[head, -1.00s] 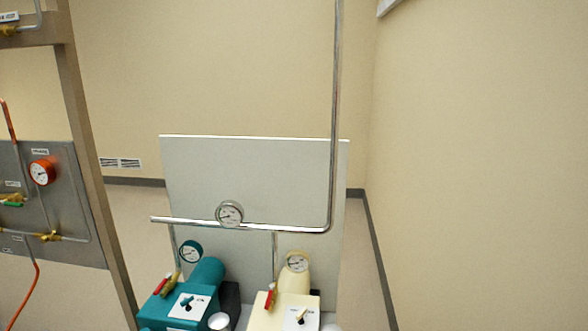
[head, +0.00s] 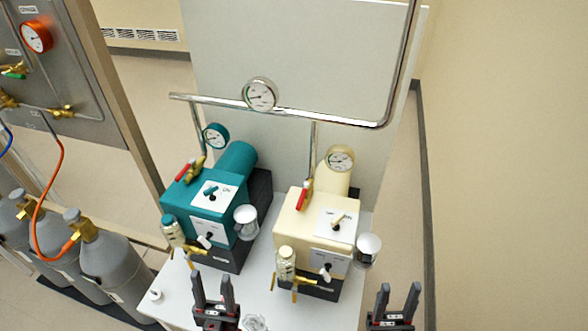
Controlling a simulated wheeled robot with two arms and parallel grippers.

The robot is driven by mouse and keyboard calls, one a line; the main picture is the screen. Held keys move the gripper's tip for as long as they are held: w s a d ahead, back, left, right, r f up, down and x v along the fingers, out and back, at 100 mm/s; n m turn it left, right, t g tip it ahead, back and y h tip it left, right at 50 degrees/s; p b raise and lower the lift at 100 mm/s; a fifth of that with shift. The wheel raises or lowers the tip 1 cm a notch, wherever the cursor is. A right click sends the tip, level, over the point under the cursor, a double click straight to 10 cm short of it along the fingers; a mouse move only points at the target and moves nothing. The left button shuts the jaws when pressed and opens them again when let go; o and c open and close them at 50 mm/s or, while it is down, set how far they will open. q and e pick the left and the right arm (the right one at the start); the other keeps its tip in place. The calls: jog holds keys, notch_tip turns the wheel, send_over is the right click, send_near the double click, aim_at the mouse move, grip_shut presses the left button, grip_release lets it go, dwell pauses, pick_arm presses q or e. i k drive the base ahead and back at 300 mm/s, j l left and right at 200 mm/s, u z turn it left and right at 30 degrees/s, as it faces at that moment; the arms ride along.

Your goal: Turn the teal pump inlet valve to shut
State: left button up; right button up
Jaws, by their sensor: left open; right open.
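The teal pump (head: 205,205) stands on a white bench, left of the cream pump. Its inlet valve (head: 190,170) is a brass body with a red lever, on the pipe below the teal-rimmed gauge (head: 215,136). The lever lies slanted, down to the left; I cannot tell its exact setting. My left gripper (head: 214,290) is open and empty at the bottom, in front of the teal pump and apart from the valve. My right gripper (head: 394,300) is open and empty at the bottom right, in front and to the right of the cream pump.
The cream pump (head: 312,230) has a similar red-levered valve (head: 305,193). A steel pipe (head: 340,121) with a gauge (head: 260,94) runs behind both pumps. Grey gas cylinders (head: 100,260) stand at the left beside a panel post.

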aim_at(192, 160)
jog(key=i+u, duration=0.1)
jog(key=i, duration=0.15)
jog(key=j+z, duration=0.45)
jog(key=j, duration=0.3)
jog(key=j+u, duration=0.2)
jog(key=j, duration=0.3)
jog(key=i+j+u, duration=0.25)
jog(key=j, duration=0.25)
jog(key=k, duration=0.1)
